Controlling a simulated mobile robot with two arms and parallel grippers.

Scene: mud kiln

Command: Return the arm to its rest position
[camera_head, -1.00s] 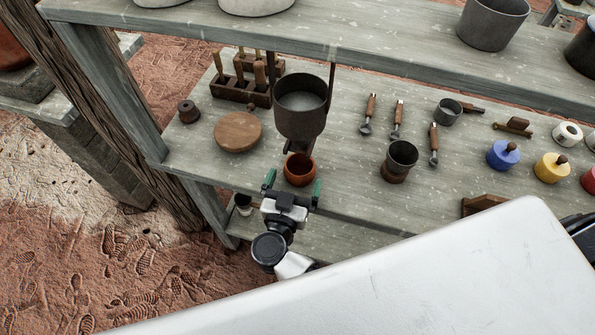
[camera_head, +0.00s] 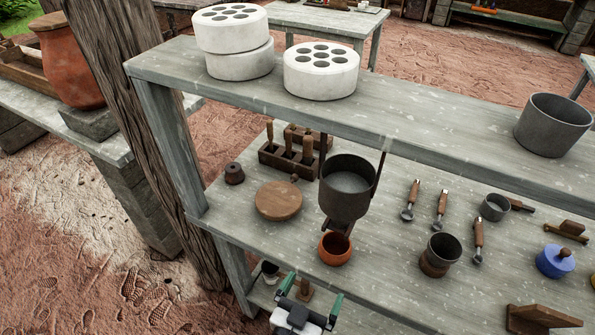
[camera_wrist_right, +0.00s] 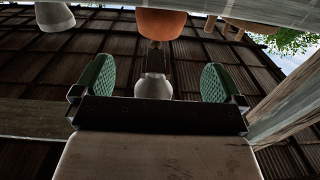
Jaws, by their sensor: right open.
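My right gripper (camera_head: 311,294) shows at the bottom of the head view, with its green-padded fingertips spread apart. It is open and nothing shows between the fingers. It is in front of the shelf's front edge, apart from the small orange clay cup (camera_head: 335,249) that stands upright on the shelf board. In the right wrist view the two green pads (camera_wrist_right: 156,82) are wide apart. A rounded orange object (camera_wrist_right: 160,23) shows beyond them at the top; it is probably that cup. My left gripper is not in view.
A dark metal pot (camera_head: 347,188) hangs above the orange cup. The lower shelf board (camera_head: 385,282) also holds a round wooden disc (camera_head: 278,200), a dark cup (camera_head: 441,252) and several tools. The upper board (camera_head: 430,130) overhangs. A wooden post (camera_head: 140,120) stands left.

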